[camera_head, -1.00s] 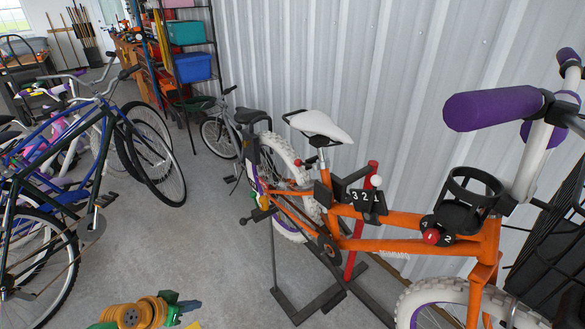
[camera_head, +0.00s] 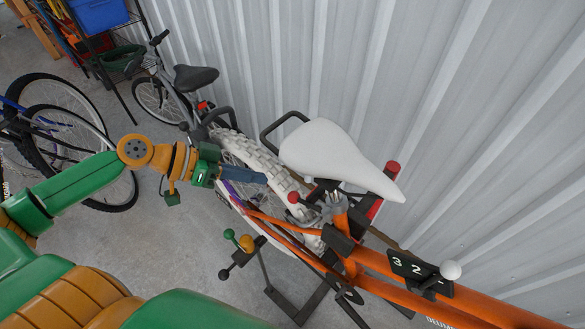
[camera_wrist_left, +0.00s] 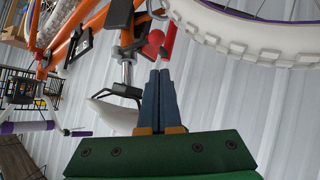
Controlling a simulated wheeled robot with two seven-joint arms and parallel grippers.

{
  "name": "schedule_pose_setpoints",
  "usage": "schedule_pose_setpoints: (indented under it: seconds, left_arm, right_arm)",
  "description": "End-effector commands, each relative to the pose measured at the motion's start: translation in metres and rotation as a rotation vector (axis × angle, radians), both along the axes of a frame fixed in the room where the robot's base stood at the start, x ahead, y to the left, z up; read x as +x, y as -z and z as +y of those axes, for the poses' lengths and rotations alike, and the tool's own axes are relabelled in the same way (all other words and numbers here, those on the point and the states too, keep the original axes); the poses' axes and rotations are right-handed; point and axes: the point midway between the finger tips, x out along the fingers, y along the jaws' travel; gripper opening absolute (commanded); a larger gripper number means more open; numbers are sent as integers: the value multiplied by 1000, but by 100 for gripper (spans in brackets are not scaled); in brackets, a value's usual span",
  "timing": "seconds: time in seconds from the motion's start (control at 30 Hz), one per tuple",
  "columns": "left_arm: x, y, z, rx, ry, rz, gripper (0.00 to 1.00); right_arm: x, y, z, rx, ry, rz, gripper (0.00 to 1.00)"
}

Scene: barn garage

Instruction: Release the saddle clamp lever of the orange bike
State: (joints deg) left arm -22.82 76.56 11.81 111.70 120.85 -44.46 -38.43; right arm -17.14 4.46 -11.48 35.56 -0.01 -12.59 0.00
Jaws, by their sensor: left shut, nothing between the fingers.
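The orange bike (camera_head: 345,255) stands along the wall with a white saddle (camera_head: 330,155). A red ball knob (camera_head: 293,197), apparently the end of the saddle clamp lever, sticks out below the saddle, left of the seat post. The clamp is partly hidden under the saddle. My right gripper is not in view.
The white rear tyre (camera_head: 262,155) lies close to my left gripper. Levers with green (camera_head: 229,234) and orange (camera_head: 246,243) knobs stand below it. A white knob (camera_head: 451,270) sits beside a numbered plate (camera_head: 410,268). The corrugated wall (camera_head: 450,110) is behind the bike.

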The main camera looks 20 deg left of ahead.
Motion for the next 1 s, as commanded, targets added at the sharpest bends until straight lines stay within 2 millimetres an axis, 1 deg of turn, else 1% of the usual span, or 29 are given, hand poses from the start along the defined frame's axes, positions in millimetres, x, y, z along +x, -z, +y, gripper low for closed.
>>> schedule_pose_setpoints:
  seconds: [0.23,0.47,0.5,0.57,0.73,0.9,1.0]
  left_arm:
    - [2,3,-1,-1,-3,-1,0]
    - [13,16,-17,1,-1,-8,0]
    - [17,16,-21,-5,-6,-7,0]
    - [22,21,-30,-7,-4,-5,0]
    - [36,38,-53,-4,-1,-2,0]
    - [45,51,-66,-2,-4,1,0]
    - [47,55,-69,1,-3,1,0]
  right_arm:
    - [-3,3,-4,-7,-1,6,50]
    - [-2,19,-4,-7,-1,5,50]
    - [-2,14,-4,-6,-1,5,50]
    - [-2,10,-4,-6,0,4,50]
    - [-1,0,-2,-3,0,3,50]
    - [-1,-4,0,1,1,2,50]
    - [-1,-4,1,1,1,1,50]
